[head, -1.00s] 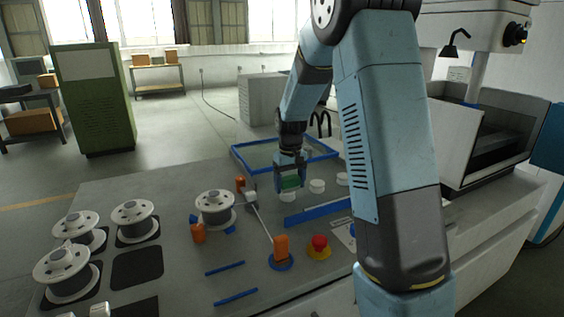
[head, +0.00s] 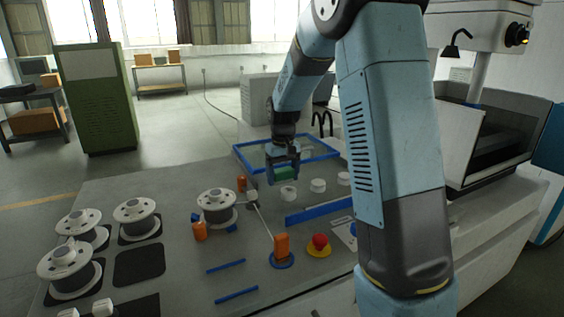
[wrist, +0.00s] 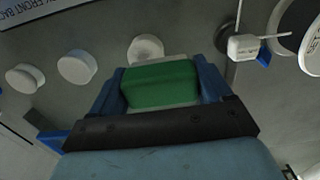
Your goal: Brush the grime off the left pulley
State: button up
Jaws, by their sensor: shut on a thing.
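My gripper (head: 283,177) is shut on a green block-shaped brush (wrist: 160,84) with a pale edge. The brush also shows between the fingers in the head view (head: 285,173). Three round white discs, seemingly the pulleys, stand in a row on the grey bench. The left pulley (head: 288,194) is just below and in front of the brush in the head picture, apart from it as far as I can tell. In the wrist view this pulley (wrist: 146,48) shows just beyond the brush, with a greyish, uneven face. The middle pulley (head: 318,185) and right pulley (head: 344,179) stand beside it.
A wire runs from a spool (head: 217,206) past a small white block (head: 252,197) to an orange post (head: 282,246). A blue bar (head: 318,212) lies in front of the pulleys. A red stop button (head: 319,242) and a blue-rimmed tray (head: 327,149) are nearby.

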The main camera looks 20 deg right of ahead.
aim_at(283, 170)
jog(key=shift+r, duration=2.4)
